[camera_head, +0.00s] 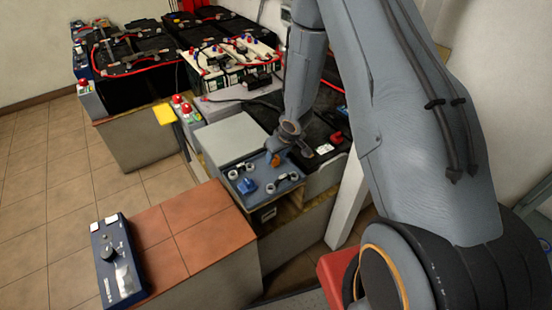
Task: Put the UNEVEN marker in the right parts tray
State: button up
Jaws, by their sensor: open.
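My arm reaches up from the lower right and back down to the grey-blue unit near the picture's middle. My gripper (274,153), at its end, is small and hard to make out there; it is open, just above or at the unit's top. A small orange-brown thing (275,159) shows right by the arm's end; I cannot tell what it is. I cannot make out any lettered UNEVEN marker, nor a parts tray that I can name as the right one. My arm hides part of the area behind it.
The grey-blue unit (262,187) bears round fittings and a blue knob (246,186). A blue control box (118,260) stands on the red-tiled block (190,236). Several batteries with cables fill the back, including a white one (235,66). Tiled floor (45,190) is clear at left.

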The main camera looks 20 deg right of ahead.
jog(key=s+d+r+m+h+p, duration=0.1)
jog(key=s+r, duration=0.2)
jog(key=r, duration=0.5)
jog(key=s+d+r, duration=0.2)
jog(key=s+r, duration=0.1)
jog(key=r, duration=0.5)
jog(key=s+a+r+m+g, duration=0.1)
jog(key=s+a+r, duration=0.1)
jog(key=s+r, duration=0.3)
jog(key=s+a+r+m+g, duration=0.1)
jog(key=s+r, duration=0.5)
jog(key=s, duration=0.7)
jog(key=shift+s+a+m+g, duration=0.3)
jog(key=shift+s+a, duration=0.05)
jog(key=shift+a, duration=0.05)
jog(key=shift+r, duration=0.1)
jog(key=shift+f+b, duration=0.75)
jog(key=shift+f, duration=0.4)
